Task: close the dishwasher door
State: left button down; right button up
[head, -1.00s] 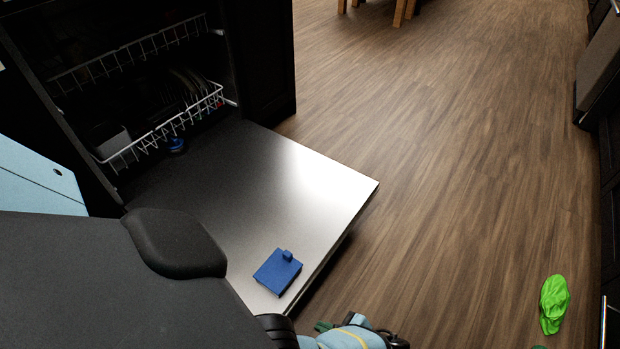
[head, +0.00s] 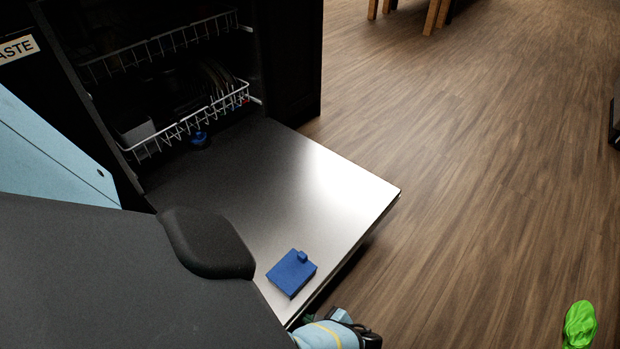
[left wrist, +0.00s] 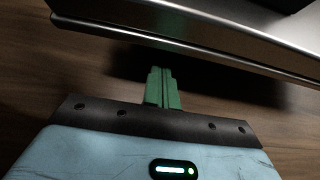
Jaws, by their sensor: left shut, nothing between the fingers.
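The dishwasher door (head: 330,185) is folded down open, a flat metal panel in front of the dark dishwasher cavity. A blue block-like thing (head: 291,273) with a small knob lies on it near its outer edge. My left gripper (left wrist: 162,88) has its green fingers shut and empty, pointing toward the edge of the door (left wrist: 190,35) in the left wrist view. They look low, near the door's edge, with floor around; I cannot tell whether they touch it. In the head view only part of the left wrist shows at the bottom, beside the door's near corner. My right gripper is not in view.
White wire racks (head: 185,125) with dishes are inside the dishwasher. A blue item (head: 200,138) sits near the lower rack. A bright green thing (head: 579,325) lies on the wooden floor (head: 480,180), which is otherwise clear right of the door. Wooden legs (head: 436,15) stand at the back.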

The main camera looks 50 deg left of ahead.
pick_arm(q)
jog(key=shift+r, duration=1.6)
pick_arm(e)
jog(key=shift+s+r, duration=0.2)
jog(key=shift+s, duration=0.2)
pick_arm(q)
jog(key=shift+r, duration=0.1)
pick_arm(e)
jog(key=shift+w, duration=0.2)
